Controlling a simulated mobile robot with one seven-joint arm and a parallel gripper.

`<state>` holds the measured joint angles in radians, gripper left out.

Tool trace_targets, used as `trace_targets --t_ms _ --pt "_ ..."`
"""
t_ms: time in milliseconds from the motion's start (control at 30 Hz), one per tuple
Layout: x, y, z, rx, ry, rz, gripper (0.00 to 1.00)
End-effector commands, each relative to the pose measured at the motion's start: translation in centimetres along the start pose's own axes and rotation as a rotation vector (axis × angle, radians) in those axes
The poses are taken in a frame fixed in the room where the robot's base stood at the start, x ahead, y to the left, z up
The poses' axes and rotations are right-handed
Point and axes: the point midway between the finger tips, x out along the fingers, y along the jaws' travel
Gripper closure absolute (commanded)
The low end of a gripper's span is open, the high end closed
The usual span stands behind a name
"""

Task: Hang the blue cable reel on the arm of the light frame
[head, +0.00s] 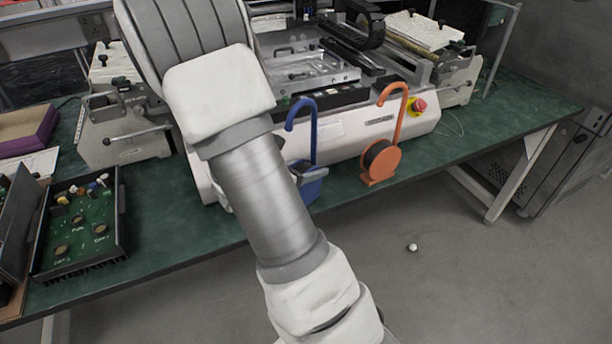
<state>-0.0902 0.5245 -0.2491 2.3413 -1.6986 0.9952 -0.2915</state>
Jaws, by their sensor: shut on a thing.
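The blue cable reel (311,189) is partly behind my forearm in the head view. Its tall blue hook stands up beside the forearm and curves over to the left at the top. My gripper (317,173) is mostly hidden by my own arm; a small grey part shows at the blue reel's body, and it is shut on the reel. Whether the reel touches the table is hidden. A pale, thin upright frame (503,46) stands at the back right, with a bar running left from its top and cut by the picture's edge.
An orange reel (392,124) with a similar hook stands at the right of the blue one, near the front edge of the green table (463,140). A large machine (345,135) fills the back. An open box of electronics (84,222) lies at left.

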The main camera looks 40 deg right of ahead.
Motion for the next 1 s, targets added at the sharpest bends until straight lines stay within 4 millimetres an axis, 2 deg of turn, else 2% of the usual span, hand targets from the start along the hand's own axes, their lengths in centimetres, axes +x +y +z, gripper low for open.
trace_targets --t_ms 467,500,600,633,1000 --pt "0.48 -0.16 -0.72 0.002 -0.002 0.001 1.00" --pt "0.41 -0.18 -0.65 0.001 0.000 0.001 0.40" --pt "0.40 -0.18 -0.65 0.001 0.000 0.001 0.22" --pt "0.40 -0.17 -0.65 0.001 0.000 0.001 0.18" --pt "0.23 -0.17 -0.24 0.001 0.000 0.001 0.18"
